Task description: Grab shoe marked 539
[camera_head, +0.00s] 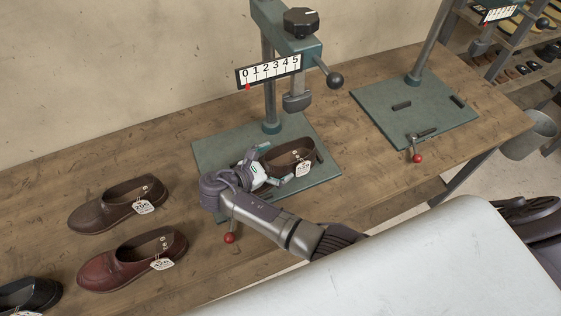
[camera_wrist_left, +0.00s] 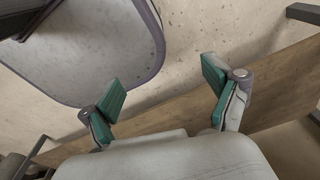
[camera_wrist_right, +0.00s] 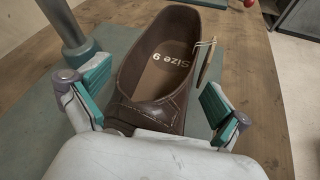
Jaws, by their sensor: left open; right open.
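A brown shoe (camera_head: 291,157) with a white tag that seems to read 539 sits on the green base plate (camera_head: 213,152) of the nearer stitcher. In the right wrist view the shoe (camera_wrist_right: 158,62) shows "Size 9" on its insole, with the tag string at its right side. My right gripper (camera_head: 272,166) is open at one end of this shoe. In the right wrist view its green-padded fingers (camera_wrist_right: 150,100) stand on either side of that end, with gaps visible. My left gripper (camera_wrist_left: 163,95) is open and empty, facing the wall and table edge; it is not visible in the head view.
A dark brown shoe (camera_head: 117,206), a reddish-brown shoe (camera_head: 130,262) and a black shoe (camera_head: 32,294), all tagged, lie at left. The stitcher's post (camera_head: 269,85) rises behind the shoe. A second stitcher base (camera_head: 440,108) is empty at right. A red-knobbed lever (camera_head: 229,238) sits in front.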

